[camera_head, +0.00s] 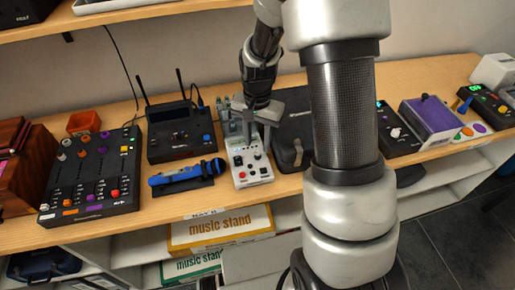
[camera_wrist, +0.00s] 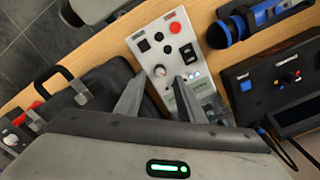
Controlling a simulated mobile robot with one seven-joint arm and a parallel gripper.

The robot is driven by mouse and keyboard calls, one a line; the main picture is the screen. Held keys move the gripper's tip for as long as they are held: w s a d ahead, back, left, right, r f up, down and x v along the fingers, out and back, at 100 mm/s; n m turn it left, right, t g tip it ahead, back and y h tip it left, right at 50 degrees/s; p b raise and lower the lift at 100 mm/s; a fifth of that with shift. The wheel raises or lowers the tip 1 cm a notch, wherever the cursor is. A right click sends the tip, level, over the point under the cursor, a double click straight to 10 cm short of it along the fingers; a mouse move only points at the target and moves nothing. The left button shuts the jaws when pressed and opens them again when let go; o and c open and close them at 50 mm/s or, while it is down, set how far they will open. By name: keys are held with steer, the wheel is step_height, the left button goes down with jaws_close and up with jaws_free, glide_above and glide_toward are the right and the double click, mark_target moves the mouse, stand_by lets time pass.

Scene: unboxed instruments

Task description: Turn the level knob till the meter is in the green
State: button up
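A white-grey instrument box (camera_head: 252,176) stands on the wooden bench below my gripper (camera_head: 250,112). Its panel (camera_wrist: 148,47) carries a red knob or button, black controls and a pale round knob (camera_wrist: 159,71). My gripper (camera_wrist: 160,82) is open in the wrist view, and its fingertips appear on either side of the pale knob. I cannot tell whether they touch it. Small lit lamps (camera_wrist: 191,75) and pale greenish windows show beside the right finger. The meter reading and knob labels are too small to read, and the fingers partly hide that end of the panel.
A blue microphone (camera_head: 187,172) lies close left of the box, with a black antenna receiver (camera_head: 182,138) behind it. A dark case (camera_head: 290,160) stands close on the right. A black mixer (camera_head: 92,175) is further left. The bench's front edge is near.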

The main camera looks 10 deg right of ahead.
mark_target(258, 153)
steer(key=shift+f, duration=2.15)
steer(key=shift+c, duration=0.4)
jaws_close()
steer(key=shift+m, duration=0.3)
steer(key=m+b, duration=0.1)
steer(key=m, duration=0.2)
steer(key=shift+m, duration=0.3)
steer(key=shift+m+p, duration=0.35)
steer(key=shift+m, duration=1.95)
